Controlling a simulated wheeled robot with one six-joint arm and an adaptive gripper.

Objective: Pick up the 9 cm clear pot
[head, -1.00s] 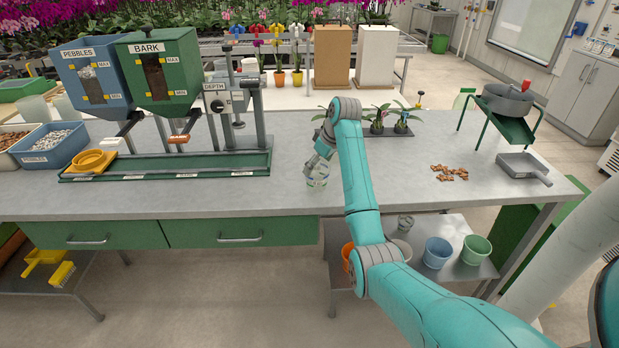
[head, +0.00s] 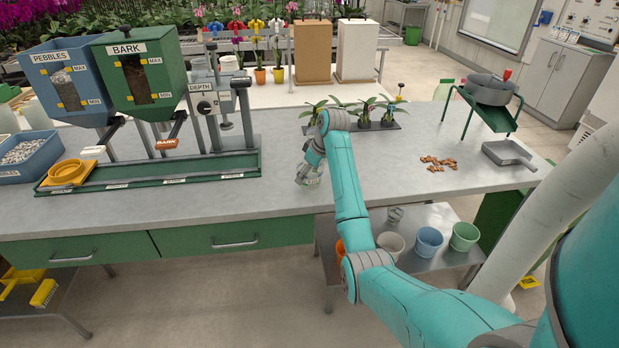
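A small clear pot (head: 314,178) with a pale greenish tint is at the bench's front middle, at the end of my arm in the head view. My gripper (head: 304,176) is low over the bench top, pointing down, and overlaps the left side of the pot. The gripper hides part of the pot. The fingers are too small to tell whether they are open or closed around it, and I cannot tell whether the pot touches the bench.
Behind my gripper stands a dark tray of small orchids (head: 363,125). Bark pieces (head: 438,162) and a metal dustpan (head: 512,156) lie right. The green rail of the bark hopper (head: 143,75) lies left. Bare bench (head: 235,193) separates them. Coloured pots (head: 428,242) stand on the shelf below.

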